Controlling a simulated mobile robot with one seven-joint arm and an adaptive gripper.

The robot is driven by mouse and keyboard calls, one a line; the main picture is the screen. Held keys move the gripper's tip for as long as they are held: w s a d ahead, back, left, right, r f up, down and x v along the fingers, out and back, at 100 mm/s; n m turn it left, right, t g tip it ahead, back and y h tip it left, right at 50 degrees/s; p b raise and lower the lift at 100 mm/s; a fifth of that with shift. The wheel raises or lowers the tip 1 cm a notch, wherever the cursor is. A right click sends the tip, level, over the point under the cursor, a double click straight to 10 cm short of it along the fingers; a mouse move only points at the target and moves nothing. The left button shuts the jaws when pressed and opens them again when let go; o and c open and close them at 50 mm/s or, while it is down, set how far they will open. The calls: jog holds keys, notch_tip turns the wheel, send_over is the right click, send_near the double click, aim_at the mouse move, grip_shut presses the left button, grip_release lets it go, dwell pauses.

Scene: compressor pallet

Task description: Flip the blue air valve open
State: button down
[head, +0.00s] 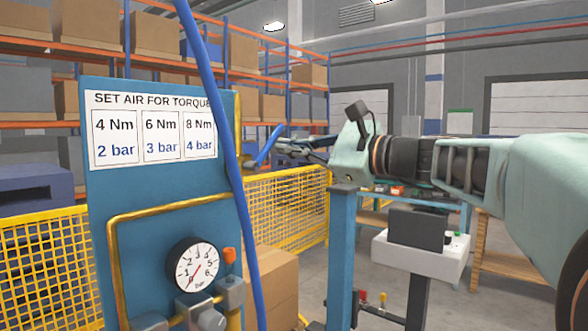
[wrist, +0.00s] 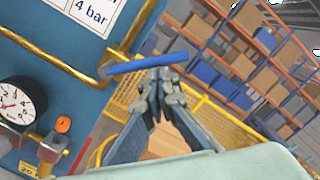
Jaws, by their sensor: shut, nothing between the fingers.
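The blue air valve lever (head: 268,143) sticks out past the right edge of the blue panel, tilted up to the right, on a brass pipe. In the wrist view the lever (wrist: 147,63) is a long bar lying across the picture, just past my fingertips. My gripper (head: 283,149) reaches in from the right, beside the lever's right side. In the wrist view my gripper (wrist: 162,78) has its fingertips together with nothing between them. The tips look very close to the lever; I cannot tell whether they touch it. The valve body is partly hidden by a hose.
A blue hose (head: 216,110) hangs in front of the panel (head: 110,215). The panel bears a torque sign (head: 150,127), a pressure gauge (head: 194,265) with its needle near 0, and an orange knob (head: 230,255). A yellow mesh fence (head: 290,207) stands behind.

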jog(key=n+b, duration=0.1)
jog(key=s+r+n, duration=0.1)
jog(key=a+n+b, duration=0.1)
jog(key=n, duration=0.1)
jog(key=shift+s+r+b, duration=0.15)
jog(key=shift+r+b, duration=0.1)
jog(key=shift+b, duration=0.1)
jog(key=shift+s+a+r+n+b, duration=0.3)
jog(key=shift+n+b, duration=0.25)
jog(key=shift+n, duration=0.3)
jog(key=shift+s+a+r+n+b, duration=0.3)
jog(key=shift+n+b, duration=0.25)
jog(key=shift+n, duration=0.25)
jog(key=shift+s+a+r+n+b, duration=0.25)
jog(key=shift+s+n+b, duration=0.25)
jog(key=shift+n, duration=0.35)
jog(key=shift+w+d, duration=0.15)
jog(key=shift+w, duration=0.05)
